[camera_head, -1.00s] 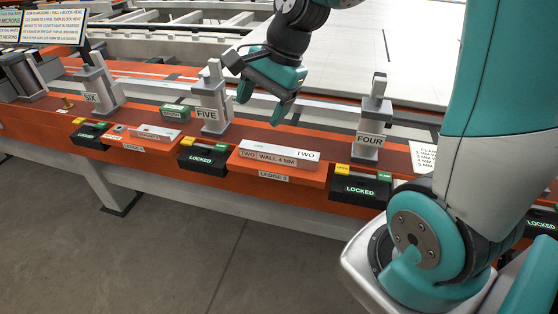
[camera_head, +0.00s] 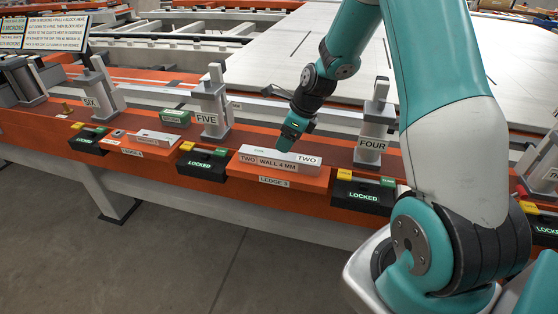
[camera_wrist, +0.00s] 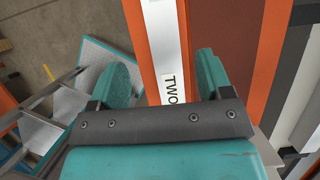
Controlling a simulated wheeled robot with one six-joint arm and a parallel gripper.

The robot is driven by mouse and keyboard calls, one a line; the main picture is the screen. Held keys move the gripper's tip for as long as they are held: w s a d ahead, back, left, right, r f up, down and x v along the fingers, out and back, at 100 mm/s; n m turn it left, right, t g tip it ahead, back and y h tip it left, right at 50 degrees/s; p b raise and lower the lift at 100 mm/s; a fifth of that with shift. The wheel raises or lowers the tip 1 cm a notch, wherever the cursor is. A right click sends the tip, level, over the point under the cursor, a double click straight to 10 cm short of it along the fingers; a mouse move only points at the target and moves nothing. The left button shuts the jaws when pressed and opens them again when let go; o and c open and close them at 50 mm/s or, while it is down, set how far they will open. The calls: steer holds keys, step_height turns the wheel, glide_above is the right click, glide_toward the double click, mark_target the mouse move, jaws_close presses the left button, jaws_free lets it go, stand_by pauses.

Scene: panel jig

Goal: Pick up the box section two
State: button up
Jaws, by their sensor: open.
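The box section two (camera_head: 278,163) is a long pale grey bar labelled "TWO" and "WALL 4 MM". It lies on the orange ledge (camera_head: 272,182) at the front of the jig. My gripper (camera_head: 288,148) is just above and behind the bar's middle in the head view, pointing down. In the wrist view the bar (camera_wrist: 166,45) runs between the two teal fingers of my open gripper (camera_wrist: 172,78). The end with "TWO" is nearest the palm. Nothing is held. I cannot tell how high the fingertips are above the bar.
Black locked clamps stand left (camera_head: 203,166) and right (camera_head: 362,194) of the ledge. Upright posts FIVE (camera_head: 208,104) and FOUR (camera_head: 372,130) rise behind.

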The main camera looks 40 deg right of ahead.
mark_target(280, 155)
steer(key=x, duration=0.6)
steer(key=shift+d+f+p, duration=0.2)
steer(key=shift+f+p, duration=0.1)
steer(key=shift+f, duration=0.1)
steer(key=c, duration=1.1)
steer(key=shift+c, duration=0.4)
steer(key=shift+r, duration=0.15)
